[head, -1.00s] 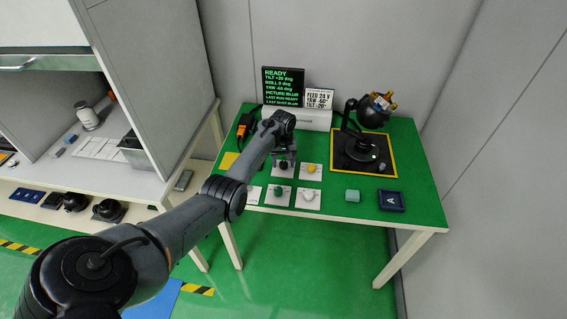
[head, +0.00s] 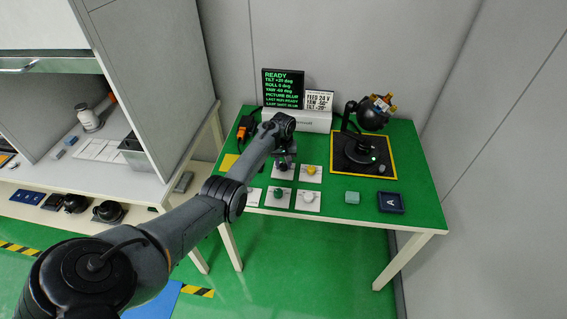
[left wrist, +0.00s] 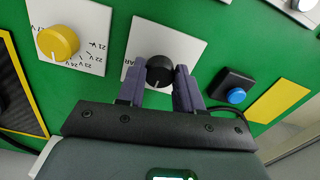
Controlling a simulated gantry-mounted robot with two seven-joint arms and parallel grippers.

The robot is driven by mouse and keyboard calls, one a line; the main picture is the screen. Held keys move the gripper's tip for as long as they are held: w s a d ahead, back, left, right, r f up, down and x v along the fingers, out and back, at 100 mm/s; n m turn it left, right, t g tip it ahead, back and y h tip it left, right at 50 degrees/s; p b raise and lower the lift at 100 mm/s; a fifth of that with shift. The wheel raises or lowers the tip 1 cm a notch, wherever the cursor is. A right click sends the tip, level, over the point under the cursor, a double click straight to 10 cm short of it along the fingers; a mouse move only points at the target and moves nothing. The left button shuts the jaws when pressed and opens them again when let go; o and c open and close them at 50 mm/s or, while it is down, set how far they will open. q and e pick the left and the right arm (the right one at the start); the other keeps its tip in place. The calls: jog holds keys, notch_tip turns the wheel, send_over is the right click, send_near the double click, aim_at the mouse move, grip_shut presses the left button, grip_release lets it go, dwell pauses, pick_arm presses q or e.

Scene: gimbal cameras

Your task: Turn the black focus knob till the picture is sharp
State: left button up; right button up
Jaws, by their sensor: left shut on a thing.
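The black focus knob (left wrist: 159,70) sits on a white plate (left wrist: 190,43) in the left wrist view, with a short white pointer line on it. My left gripper (left wrist: 161,72) is shut on the knob, one finger on each side. In the head view my left gripper (head: 284,163) reaches down over the knob's plate and hides most of the knob. The dark screen (head: 283,88) has green text that includes READY and PICTURE BLUR. The camera (head: 374,112) stands on a black gimbal base (head: 358,150) at the right. My right gripper is out of view.
A yellow knob (head: 311,170), a green knob (head: 278,191) and a white knob (head: 308,196) stand close by on plates. A blue button (left wrist: 236,96) sits beside the black knob.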

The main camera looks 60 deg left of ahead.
aim_at(283, 165)
pick_arm(q)
jog(key=shift+r+m+p, duration=0.15)
jog(key=shift+m+p, duration=0.7)
jog(key=shift+m, duration=0.35)
jog(key=shift+m+p, duration=0.4)
jog(key=shift+m, duration=1)
jog(key=o, duration=1)
jog(key=shift+o, duration=0.2)
notch_tip(283, 165, up, 10)
jog(key=p, duration=0.4)
jog(key=shift+r, duration=0.25)
